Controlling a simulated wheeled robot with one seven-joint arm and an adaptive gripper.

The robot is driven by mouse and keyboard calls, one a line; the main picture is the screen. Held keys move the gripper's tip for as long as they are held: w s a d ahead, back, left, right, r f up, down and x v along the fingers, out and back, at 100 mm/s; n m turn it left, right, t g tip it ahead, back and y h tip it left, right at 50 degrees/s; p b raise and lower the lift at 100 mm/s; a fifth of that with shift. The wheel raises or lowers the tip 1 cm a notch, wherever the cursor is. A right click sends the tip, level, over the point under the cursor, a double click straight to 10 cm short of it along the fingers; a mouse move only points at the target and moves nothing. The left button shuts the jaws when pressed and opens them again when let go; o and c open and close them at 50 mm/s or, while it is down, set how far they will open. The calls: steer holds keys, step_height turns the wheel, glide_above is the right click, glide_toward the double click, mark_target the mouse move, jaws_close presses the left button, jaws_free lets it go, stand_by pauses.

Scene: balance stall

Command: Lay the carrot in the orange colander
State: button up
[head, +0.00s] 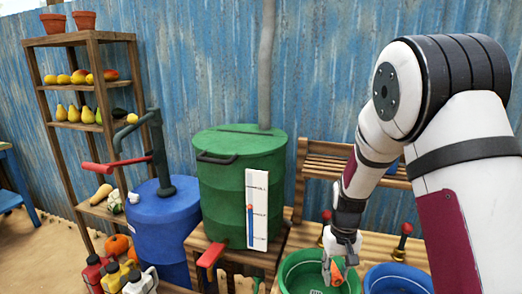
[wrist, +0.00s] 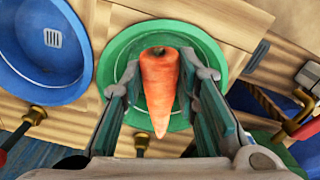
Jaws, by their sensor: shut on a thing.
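The orange carrot (wrist: 161,85) is between the fingers of my gripper (wrist: 162,100) in the wrist view, its thick end away from the palm. In the head view the carrot (head: 337,272) shows at the tip of my gripper (head: 338,266), over the green basin. My gripper is shut on it. The green basin (wrist: 205,50) lies below the carrot in the wrist view; how high the carrot is above it I cannot tell. I see no orange colander in either view.
A blue basin (head: 397,281) stands right of the green basin (head: 300,264). Taps with red knobs (head: 406,229) stand behind them. A green barrel (head: 225,180), a blue barrel (head: 165,225) and a shelf with fruit (head: 85,128) stand to the left.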

steer(key=s+d+b, duration=0.1)
steer(key=s+d, duration=0.4)
steer(key=d, duration=1.5)
steer(key=s+d+b, duration=0.2)
steer(key=s+d, duration=0.3)
steer(key=d, duration=1.5)
steer(key=s+d+b, duration=0.1)
steer(key=s+d, duration=0.4)
steer(key=d, duration=1.5)
steer(key=shift+s+d+r+b, duration=0.2)
steer(key=shift+s+r+b, duration=0.2)
steer(key=shift+f, duration=0.1)
steer(key=shift+f+b, duration=0.9)
steer(key=shift+f, duration=2.9)
steer(key=o, duration=1.2)
